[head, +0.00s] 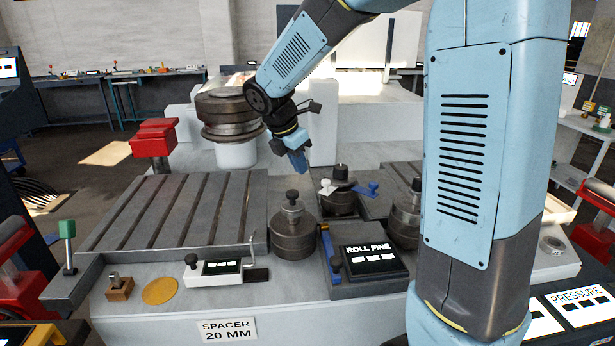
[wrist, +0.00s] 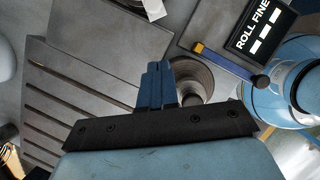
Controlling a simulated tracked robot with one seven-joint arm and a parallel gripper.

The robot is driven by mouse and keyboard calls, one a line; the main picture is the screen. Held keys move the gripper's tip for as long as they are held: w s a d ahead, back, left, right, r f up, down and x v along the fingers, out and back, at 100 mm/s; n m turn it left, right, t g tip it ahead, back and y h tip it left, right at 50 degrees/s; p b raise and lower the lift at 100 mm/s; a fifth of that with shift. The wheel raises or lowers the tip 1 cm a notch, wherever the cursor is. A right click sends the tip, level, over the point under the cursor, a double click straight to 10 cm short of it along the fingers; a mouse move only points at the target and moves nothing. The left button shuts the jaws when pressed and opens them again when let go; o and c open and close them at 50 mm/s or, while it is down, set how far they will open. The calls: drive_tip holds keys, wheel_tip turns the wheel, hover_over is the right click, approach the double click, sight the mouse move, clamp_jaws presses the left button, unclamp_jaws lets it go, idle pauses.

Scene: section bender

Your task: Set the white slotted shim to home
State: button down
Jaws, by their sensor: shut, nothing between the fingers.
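A small white piece (head: 328,187), which looks like the white slotted shim, sits against the back roller (head: 341,200) in the head view. Its slot is too small to make out. A blue piece (head: 366,189) is on the other side of that roller's post. My gripper (head: 299,164) is above and to the left of the white piece in the picture, apart from it, with its blue fingers pointing down. In the wrist view the fingers (wrist: 155,84) are shut together and empty. The white piece cannot be made out in the wrist view.
A front roller (head: 292,236) with an upright post stands beside the slotted bed (head: 172,212). The ROLL FINE panel (head: 370,261) has a blue lever on its left. A white unit with a display (head: 221,268) sits on the front ledge. My arm hides the right side.

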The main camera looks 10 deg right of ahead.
drive_tip(key=v, duration=0.3)
idle(0.4)
drive_tip(key=s+d+r+m+t+y, duration=0.1)
drive_tip(key=s+d+m, duration=0.3)
drive_tip(key=s+m, duration=0.8)
drive_tip(key=s+d+r+m+t+y, duration=0.2)
drive_tip(key=s+d+r+m, duration=0.2)
drive_tip(key=s+m, duration=0.7)
drive_tip(key=shift+s+d+r+m+y, duration=0.15)
drive_tip(key=shift+s+d+m+y, duration=0.25)
drive_tip(key=shift+s+d, duration=0.5)
drive_tip(key=shift+s+a, duration=0.15)
